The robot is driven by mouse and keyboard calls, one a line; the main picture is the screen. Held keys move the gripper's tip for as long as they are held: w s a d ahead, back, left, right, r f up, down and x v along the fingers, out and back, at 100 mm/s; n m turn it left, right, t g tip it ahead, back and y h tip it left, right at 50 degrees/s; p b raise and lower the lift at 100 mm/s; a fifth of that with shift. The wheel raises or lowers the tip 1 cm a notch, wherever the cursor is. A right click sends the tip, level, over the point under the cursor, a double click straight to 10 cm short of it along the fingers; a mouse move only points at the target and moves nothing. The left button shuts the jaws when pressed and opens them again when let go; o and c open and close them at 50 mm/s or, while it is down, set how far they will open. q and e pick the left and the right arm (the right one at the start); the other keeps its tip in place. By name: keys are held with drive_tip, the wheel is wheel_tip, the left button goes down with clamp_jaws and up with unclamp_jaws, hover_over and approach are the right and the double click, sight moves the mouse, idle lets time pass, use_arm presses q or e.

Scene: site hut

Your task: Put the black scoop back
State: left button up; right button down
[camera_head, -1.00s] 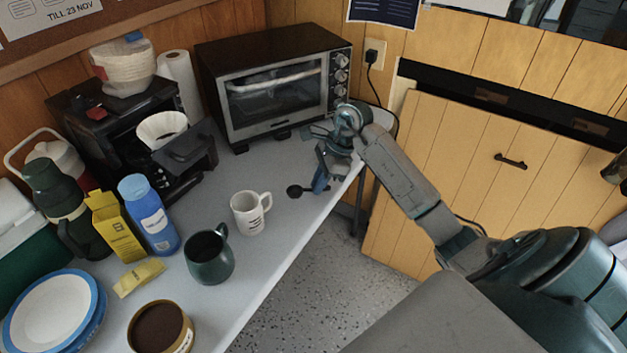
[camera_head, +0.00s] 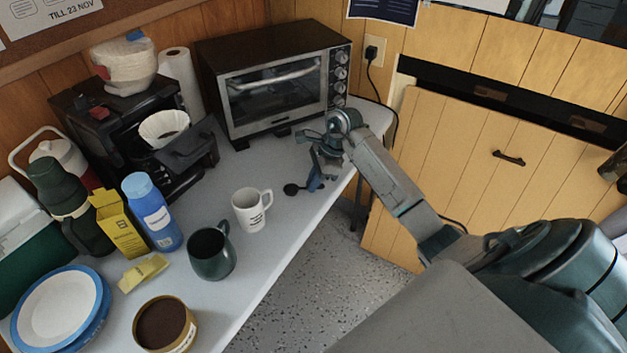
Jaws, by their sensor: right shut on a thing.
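The black scoop (camera_head: 291,189) shows as a small dark round bowl near the front edge of the counter, right of the white mug. Its handle runs into my right gripper (camera_head: 314,184), which is shut on it and points down over the counter. The gripper hides most of the handle. I cannot tell whether the scoop touches the counter. An open tin of dark coffee grounds (camera_head: 164,325) stands at the near end of the counter. My left gripper is not in view.
A white mug (camera_head: 249,211) and a dark green mug (camera_head: 211,254) stand between scoop and tin. A yellow packet (camera_head: 144,272), blue bottle (camera_head: 152,215) and coffee maker (camera_head: 185,150) are farther left. A toaster oven (camera_head: 275,87) stands behind my gripper. The counter's front edge (camera_head: 290,243) is close.

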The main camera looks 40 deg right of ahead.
drive_tip(key=shift+f, duration=0.1)
drive_tip(key=c, duration=1.5)
unclamp_jaws()
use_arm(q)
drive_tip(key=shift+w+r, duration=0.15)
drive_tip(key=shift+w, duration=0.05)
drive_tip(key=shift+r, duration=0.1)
